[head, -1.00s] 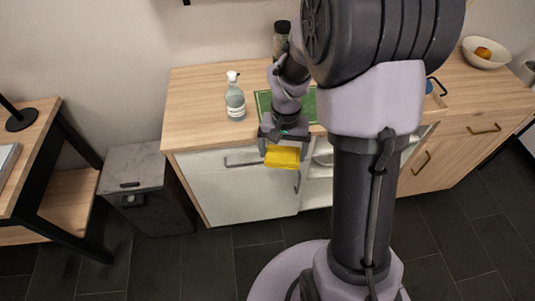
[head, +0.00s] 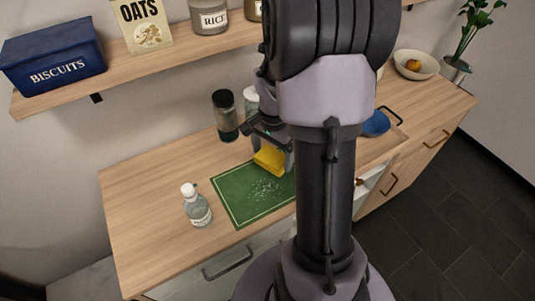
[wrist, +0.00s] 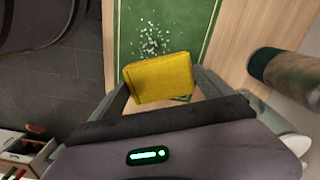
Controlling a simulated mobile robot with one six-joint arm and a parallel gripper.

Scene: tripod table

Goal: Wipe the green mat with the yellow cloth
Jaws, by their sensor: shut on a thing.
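The yellow cloth (head: 269,159) is a thick folded block held between the fingers of my gripper (head: 270,150). It also shows in the wrist view (wrist: 160,78), with a finger on either side. The green mat (head: 233,196) lies on the wooden counter and has a pale border line. White crumbs (head: 266,188) are scattered on the mat, and they also show in the wrist view (wrist: 153,42). The cloth is over the far part of the mat, beyond the crumbs. I cannot tell whether it touches the mat. My arm hides the mat's right part.
A blue dish (head: 376,123) and a bowl (head: 416,65) are to the right.

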